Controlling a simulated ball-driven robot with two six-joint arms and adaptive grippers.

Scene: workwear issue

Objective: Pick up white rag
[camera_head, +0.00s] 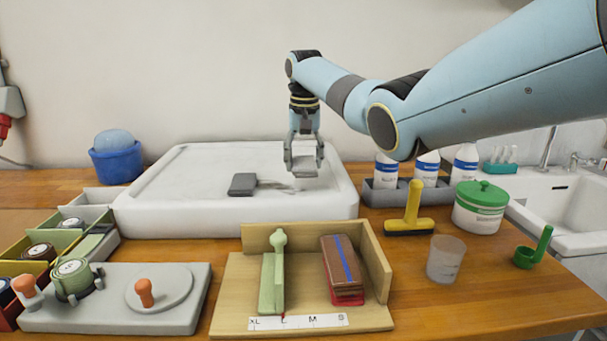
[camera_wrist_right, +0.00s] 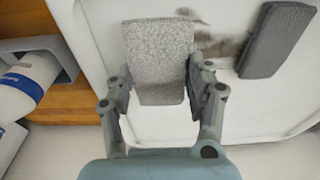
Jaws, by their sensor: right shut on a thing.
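My right gripper (camera_head: 305,163) is over the right part of the white tray (camera_head: 165,215), pointing down. In the right wrist view, the gripper (camera_wrist_right: 160,82) is shut on a pale, speckled, folded block, which I take for the white rag (camera_wrist_right: 158,48). In the head view the rag is mostly hidden between the fingers, and I cannot tell whether it touches the tray. A dark grey block (camera_head: 243,184) lies on the tray to the left of the gripper; it also shows in the wrist view (camera_wrist_right: 275,40). My left gripper is not in view.
A wooden stand (camera_head: 235,290) with a green tool and brown block is in front. White bottles (camera_head: 386,172), a yellow scraper (camera_head: 408,212), a green-lidded tub (camera_head: 480,208) and a clear cup (camera_head: 445,260) are right. A blue bucket (camera_head: 117,163) stands back left. A dark smudge marks the tray.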

